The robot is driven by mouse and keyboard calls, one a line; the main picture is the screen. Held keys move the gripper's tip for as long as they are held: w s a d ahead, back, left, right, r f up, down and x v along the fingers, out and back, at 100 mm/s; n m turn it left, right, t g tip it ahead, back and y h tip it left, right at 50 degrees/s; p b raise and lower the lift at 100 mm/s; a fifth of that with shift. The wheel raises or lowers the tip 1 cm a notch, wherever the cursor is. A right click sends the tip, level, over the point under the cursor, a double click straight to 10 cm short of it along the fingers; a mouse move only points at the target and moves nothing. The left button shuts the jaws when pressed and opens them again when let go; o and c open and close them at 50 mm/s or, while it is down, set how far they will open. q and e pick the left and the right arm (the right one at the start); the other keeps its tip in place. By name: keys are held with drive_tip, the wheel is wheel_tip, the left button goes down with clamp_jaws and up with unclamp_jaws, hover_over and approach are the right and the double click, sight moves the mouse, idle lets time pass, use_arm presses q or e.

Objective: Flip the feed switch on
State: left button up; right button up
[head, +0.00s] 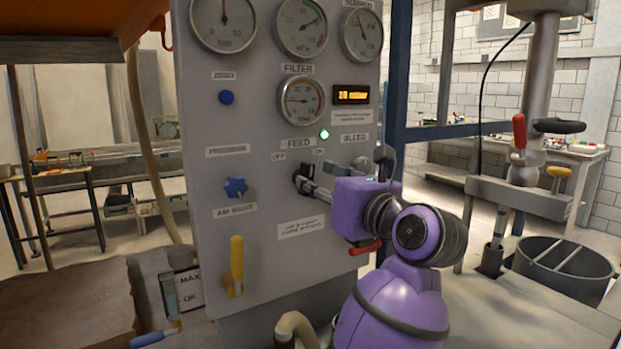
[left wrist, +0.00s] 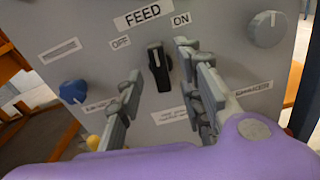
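The feed switch is a black knob with a white mark, and it shows between the fingers in the left wrist view (left wrist: 159,68). The OFF label (left wrist: 120,41) is at its upper left and the ON label (left wrist: 181,19) at its upper right. The knob stands nearly in line with the panel's upright, and I cannot tell which label it points to. My left gripper (head: 308,184) is at the switch in the head view. Its fingers are open, one either side of the knob, with no clear contact. My right gripper is not in view.
The grey panel (head: 215,120) carries gauges, a blue button (head: 226,97), a blue knob (head: 235,187) and a yellow-handled lever (head: 237,258). A green lamp (head: 324,134) glows above the ON label. A grey bleed knob (left wrist: 267,28) sits right of the fingers.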

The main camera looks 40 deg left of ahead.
sight(311, 179)
use_arm(q)
drive_tip(key=shift+x, duration=1.6)
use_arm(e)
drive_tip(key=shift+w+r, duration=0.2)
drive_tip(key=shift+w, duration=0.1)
use_arm(q)
drive_tip(key=shift+c, duration=0.6)
clamp_jaws()
drive_tip(key=shift+r+m+p, duration=0.3)
drive_tip(key=shift+m+p, duration=0.7)
drive_tip(key=shift+p, duration=0.45)
drive_tip(key=m+p, duration=0.2)
drive_tip(key=shift+d+p, duration=0.1)
drive_tip(key=shift+p, duration=0.3)
drive_tip(key=shift+f+m+p, duration=0.1)
drive_tip(key=shift+m+p, duration=0.3)
drive_tip(key=shift+m, duration=0.2)
drive_tip(key=shift+w, duration=0.1)
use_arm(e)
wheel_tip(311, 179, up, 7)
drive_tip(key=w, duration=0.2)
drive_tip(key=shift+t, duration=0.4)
use_arm(q)
drive_tip(key=shift+f+m, duration=0.1)
drive_tip(key=shift+m, duration=0.2)
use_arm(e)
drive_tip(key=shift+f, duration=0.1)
use_arm(q)
drive_tip(key=shift+f, duration=0.1)
